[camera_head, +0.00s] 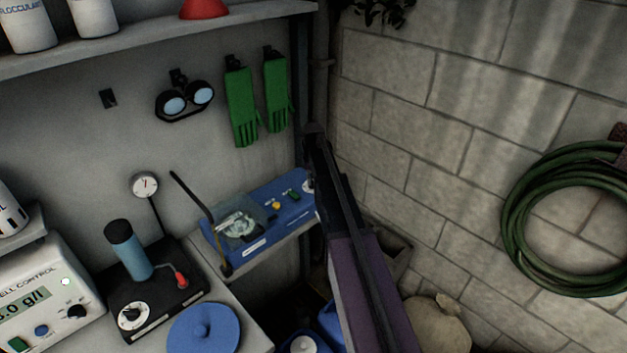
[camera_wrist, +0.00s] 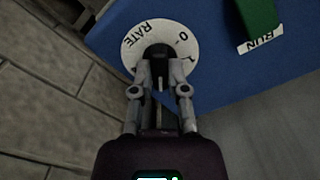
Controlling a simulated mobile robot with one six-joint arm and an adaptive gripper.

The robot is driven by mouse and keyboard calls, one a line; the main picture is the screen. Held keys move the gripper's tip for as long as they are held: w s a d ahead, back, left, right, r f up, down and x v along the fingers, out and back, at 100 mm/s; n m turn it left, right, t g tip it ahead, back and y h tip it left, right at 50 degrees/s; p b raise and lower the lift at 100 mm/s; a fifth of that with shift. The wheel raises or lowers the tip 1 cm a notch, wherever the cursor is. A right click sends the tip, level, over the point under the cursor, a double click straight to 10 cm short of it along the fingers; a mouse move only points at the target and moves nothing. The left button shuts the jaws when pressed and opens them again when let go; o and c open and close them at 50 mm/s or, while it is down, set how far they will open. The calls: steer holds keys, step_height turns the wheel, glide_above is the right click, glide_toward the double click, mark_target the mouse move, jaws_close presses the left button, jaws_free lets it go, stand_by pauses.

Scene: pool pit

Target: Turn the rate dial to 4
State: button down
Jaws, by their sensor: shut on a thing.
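The rate dial shows in the wrist view as a white round plate (camera_wrist: 135,58) with RATE, 0 and 1 visible and a black knob (camera_wrist: 157,50) at its middle. My gripper (camera_wrist: 160,72) is shut on this knob, one finger on each side. The fingers hide the lower part of the scale, and I cannot read where the knob points. In the head view the dial plate (camera_head: 308,187) peeks out at the right end of the blue pump unit (camera_head: 285,215). My arm covers the rest of it and the gripper.
A green switch (camera_wrist: 258,18) marked RUN sits beside the dial. A clear cover (camera_head: 240,222) and a thin dark lever (camera_head: 192,196) are at the unit's left. A stirrer base (camera_head: 160,310) stands further left. The block wall (camera_head: 450,150) is at right.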

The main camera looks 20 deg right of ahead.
steer(key=m, duration=0.6)
steer(key=shift+w+m, duration=0.1)
steer(key=shift+m, duration=0.2)
steer(key=m, duration=0.6)
steer(key=shift+m, duration=0.3)
steer(key=c, duration=0.6)
jaws_free()
steer(key=shift+c, duration=0.2)
